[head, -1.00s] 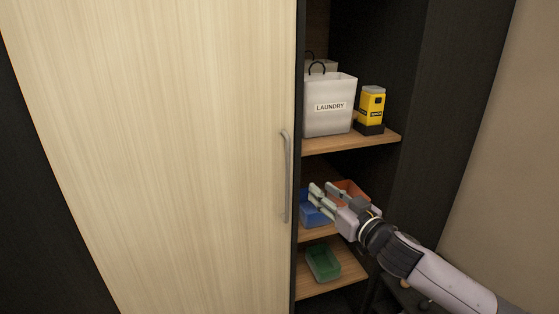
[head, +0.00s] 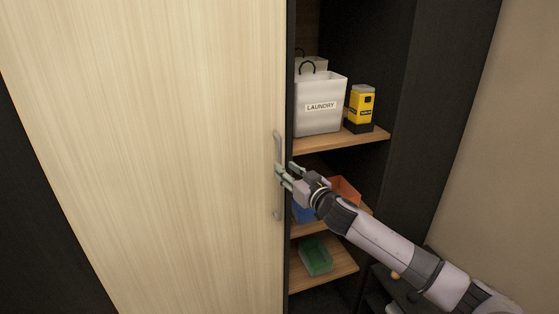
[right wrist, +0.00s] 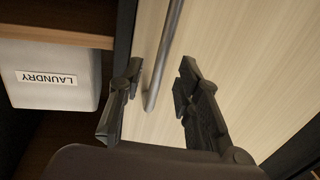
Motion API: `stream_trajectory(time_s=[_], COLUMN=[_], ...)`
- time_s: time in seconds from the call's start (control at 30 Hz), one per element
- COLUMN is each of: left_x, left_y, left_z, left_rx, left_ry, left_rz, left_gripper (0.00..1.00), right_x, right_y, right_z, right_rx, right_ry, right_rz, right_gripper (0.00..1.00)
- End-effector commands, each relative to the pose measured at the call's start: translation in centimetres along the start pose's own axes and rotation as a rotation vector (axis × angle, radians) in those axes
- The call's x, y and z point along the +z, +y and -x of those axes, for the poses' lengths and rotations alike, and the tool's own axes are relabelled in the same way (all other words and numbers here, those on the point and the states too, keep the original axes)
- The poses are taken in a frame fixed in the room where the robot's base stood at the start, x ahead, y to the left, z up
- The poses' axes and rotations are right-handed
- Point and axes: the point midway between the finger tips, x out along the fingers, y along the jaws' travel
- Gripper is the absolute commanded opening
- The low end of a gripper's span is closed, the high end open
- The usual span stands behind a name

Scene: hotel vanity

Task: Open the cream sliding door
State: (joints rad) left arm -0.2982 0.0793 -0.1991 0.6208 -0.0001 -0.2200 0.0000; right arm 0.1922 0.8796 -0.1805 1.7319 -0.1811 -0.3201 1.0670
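The cream sliding door (head: 160,150) fills the left and middle of the head view. Its vertical grey bar handle (head: 277,150) is near the door's right edge; the handle also shows in the right wrist view (right wrist: 164,55). My right gripper (head: 283,172) is at the handle's middle height. In the right wrist view my right gripper (right wrist: 155,95) is open, with the end of the visible bar between its two fingers and gaps on both sides. My left gripper is not in view.
Right of the door is an open shelf bay. Blue (head: 303,213), orange (head: 345,190) and green (head: 316,257) bins sit lower. A wall (head: 480,150) is at the right.

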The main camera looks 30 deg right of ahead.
Motion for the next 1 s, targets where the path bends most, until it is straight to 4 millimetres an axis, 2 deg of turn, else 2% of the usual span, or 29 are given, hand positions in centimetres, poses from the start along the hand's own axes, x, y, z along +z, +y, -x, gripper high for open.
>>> stream_trajectory(time_s=[0.1, 0.3, 0.73, 1.0], left_x=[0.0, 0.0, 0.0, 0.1], left_y=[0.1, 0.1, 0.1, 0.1], left_z=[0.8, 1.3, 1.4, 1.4], left_rx=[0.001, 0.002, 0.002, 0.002], left_ry=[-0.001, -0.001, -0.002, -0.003], left_rz=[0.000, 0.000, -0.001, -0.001], left_gripper=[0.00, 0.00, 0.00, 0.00], right_x=[-0.4, -0.2, 0.0, 0.0], right_y=[-0.1, 0.0, -0.1, -0.1], right_z=[-1.8, -3.8, -4.5, -4.5], right_rx=[0.000, 0.000, -0.001, -0.001], right_ry=[0.003, 0.001, 0.000, 0.000], right_rz=[-0.001, -0.001, 0.001, 0.001], right_gripper=[0.31, 0.31, 0.31, 0.13])
